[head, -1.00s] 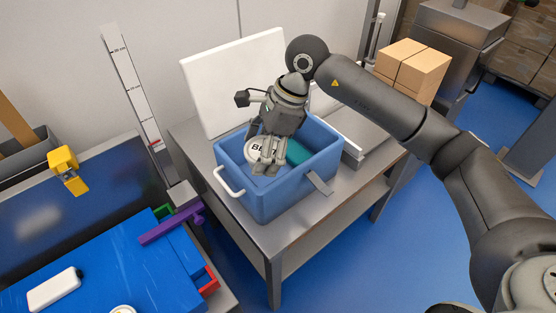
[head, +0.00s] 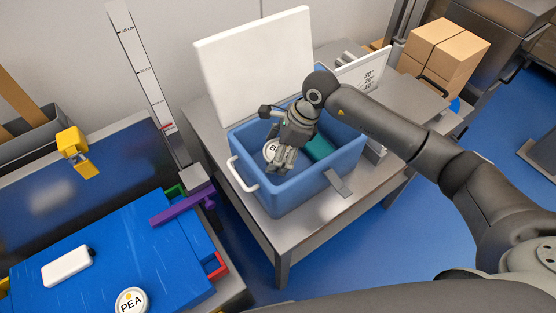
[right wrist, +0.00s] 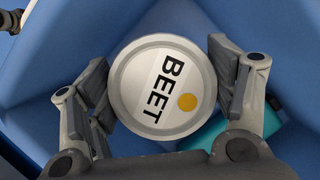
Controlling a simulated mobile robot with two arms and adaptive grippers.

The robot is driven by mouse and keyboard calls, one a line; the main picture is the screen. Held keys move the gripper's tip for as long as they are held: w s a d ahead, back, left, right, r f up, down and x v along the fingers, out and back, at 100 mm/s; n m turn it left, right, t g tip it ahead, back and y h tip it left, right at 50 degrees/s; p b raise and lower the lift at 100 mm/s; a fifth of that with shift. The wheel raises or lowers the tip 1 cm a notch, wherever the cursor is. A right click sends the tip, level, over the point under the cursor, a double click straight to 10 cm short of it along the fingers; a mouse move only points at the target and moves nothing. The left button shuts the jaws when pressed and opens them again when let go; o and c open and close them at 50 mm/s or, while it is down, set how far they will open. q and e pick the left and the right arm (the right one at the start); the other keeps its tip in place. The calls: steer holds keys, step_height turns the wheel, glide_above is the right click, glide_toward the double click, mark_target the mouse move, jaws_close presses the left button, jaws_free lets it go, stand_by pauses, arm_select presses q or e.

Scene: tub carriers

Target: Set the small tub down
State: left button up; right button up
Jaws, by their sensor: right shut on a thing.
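A small round tub (head: 270,150) with a white lid marked BEET is inside a blue box (head: 310,185) with an open white lid (head: 255,65). My right gripper (head: 281,160) reaches down into the box and is shut on this tub. In the right wrist view, the tub (right wrist: 163,88) sits between the two fingers (right wrist: 163,95), its lid facing the camera. Whether its base touches the box floor is hidden. A teal block (head: 318,148) lies in the box to the right of the tub. My left gripper is not in view.
The box stands on a grey metal table (head: 275,228). At left, a blue work surface (head: 150,245) holds a PEA tub (head: 131,302), a white device (head: 67,266) and a purple bar (head: 178,212). Cardboard boxes (head: 445,55) stand at the back right.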

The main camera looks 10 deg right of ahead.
step_height(320, 180, down, 5)
steer(key=shift+f, duration=0.1)
stand_by(0.3)
steer(key=shift+f, duration=0.2)
steer(key=o, duration=1.1)
steer(key=shift+o, duration=0.2)
steer(key=shift+r, duration=0.15)
